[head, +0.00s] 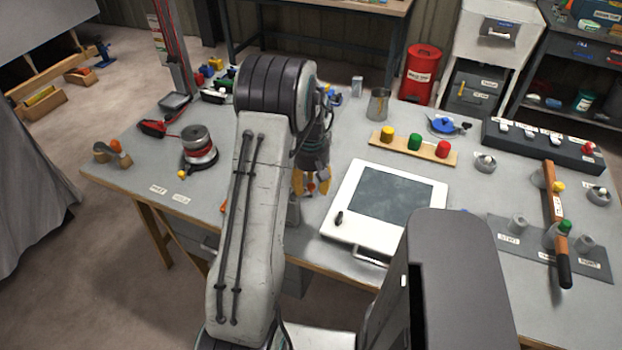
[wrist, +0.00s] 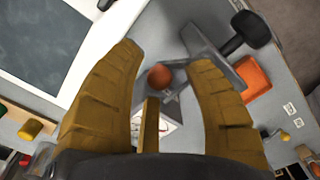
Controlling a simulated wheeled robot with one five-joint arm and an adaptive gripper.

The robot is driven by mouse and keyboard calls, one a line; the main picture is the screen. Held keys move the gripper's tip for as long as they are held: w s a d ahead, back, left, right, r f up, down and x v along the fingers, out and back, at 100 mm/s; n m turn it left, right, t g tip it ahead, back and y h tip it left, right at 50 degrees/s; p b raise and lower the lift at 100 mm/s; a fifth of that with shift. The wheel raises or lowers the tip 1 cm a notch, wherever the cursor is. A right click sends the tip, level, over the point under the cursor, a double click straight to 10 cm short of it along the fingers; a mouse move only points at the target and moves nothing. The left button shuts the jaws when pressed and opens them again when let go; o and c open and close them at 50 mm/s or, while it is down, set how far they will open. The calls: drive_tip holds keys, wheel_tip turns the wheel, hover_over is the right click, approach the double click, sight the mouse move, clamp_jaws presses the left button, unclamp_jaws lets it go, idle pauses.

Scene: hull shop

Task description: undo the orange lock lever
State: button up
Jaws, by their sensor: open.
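My gripper (head: 310,190) points down over the middle of the table, left of the white-framed panel, partly behind my arm in the head view. In the wrist view its yellow fingers (wrist: 168,85) are apart. A round orange-red knob (wrist: 158,76) shows between them, seen from above; I cannot tell whether they touch it. A narrow yellow strip stands below it. An orange block (wrist: 252,78) lies just right of the right finger, beside a grey bracket and a black handle (wrist: 247,32). I cannot tell for sure which orange part is the lock lever.
The white-framed panel (head: 345,180) lies right of my gripper. Behind it is a wooden strip (head: 440,154) with yellow, green and red knobs. A round grey and red device (head: 199,148) stands left. An orange-handled tool (head: 556,215) lies at the right. Bare table lies front left.

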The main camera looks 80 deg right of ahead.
sight(311, 183)
wheel_tip(311, 183, up, 12)
idle(0.6)
idle(0.8)
drive_tip(key=w+a+f+m+y, duration=0.1)
drive_tip(key=w+a+f+m, duration=0.1)
drive_tip(key=a+f+m, duration=0.5)
drive_tip(key=w+a+r+n+t, duration=0.1)
drive_tip(key=w+a+r+n, duration=0.3)
drive_tip(key=a, duration=0.8)
drive_tip(key=w+a+r+n+t, duration=0.1)
drive_tip(key=w+a+r+n, duration=0.3)
drive_tip(key=a, duration=0.9)
drive_tip(key=w+a+r+n+t+h, duration=0.1)
drive_tip(key=w+a+r+n+t, duration=0.1)
drive_tip(key=w+a+r+n, duration=0.3)
drive_tip(key=shift+w+a+n, duration=1.7)
drive_tip(key=shift+w+a, duration=0.95)
drive_tip(key=shift+a, duration=1.05)
